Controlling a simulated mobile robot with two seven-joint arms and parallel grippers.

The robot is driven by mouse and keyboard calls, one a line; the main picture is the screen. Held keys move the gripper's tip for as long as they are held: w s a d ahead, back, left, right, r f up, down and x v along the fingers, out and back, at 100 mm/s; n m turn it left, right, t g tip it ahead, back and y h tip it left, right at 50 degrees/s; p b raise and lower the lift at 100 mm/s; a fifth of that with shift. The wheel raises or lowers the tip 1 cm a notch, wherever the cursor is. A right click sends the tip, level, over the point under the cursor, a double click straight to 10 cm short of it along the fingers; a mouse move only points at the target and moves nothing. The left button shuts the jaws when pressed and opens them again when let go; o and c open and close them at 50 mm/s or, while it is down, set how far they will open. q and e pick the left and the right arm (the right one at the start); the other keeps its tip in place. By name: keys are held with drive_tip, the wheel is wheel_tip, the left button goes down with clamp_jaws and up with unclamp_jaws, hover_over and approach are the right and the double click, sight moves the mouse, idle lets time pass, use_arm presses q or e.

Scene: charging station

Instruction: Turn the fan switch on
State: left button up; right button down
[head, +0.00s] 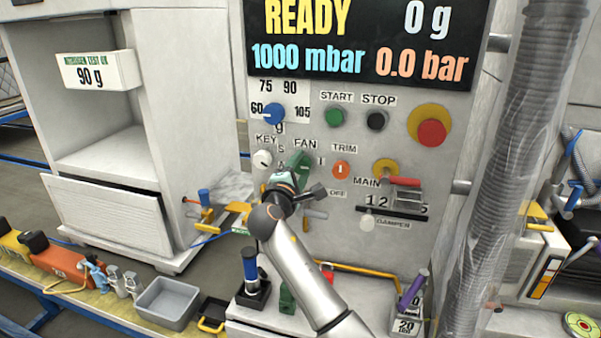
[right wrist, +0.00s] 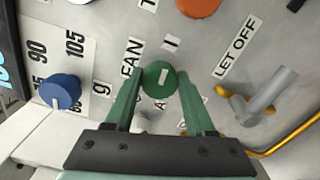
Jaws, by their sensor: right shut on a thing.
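The fan switch (right wrist: 157,77) is a round green knob with a pale mark on its face, below the FAN label in the right wrist view. My right gripper (right wrist: 156,82) has its two green fingers on either side of the knob and is shut on it. An "I" label (right wrist: 170,43) is close beside the knob. My left gripper is not in view.
Near the switch are a white key knob (head: 262,158), an orange trim knob (head: 341,169), a blue dial (head: 270,113), a green start button (head: 334,117) and a red lever (head: 402,181). A red stop button (head: 431,132) is further right.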

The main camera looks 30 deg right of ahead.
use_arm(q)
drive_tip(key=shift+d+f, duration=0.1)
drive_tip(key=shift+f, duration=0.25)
use_arm(e)
drive_tip(key=shift+f+m, duration=0.1)
drive_tip(key=shift+m, duration=0.4)
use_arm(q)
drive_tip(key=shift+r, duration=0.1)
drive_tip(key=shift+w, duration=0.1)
use_arm(e)
drive_tip(key=shift+c, duration=1.3)
unclamp_jaws()
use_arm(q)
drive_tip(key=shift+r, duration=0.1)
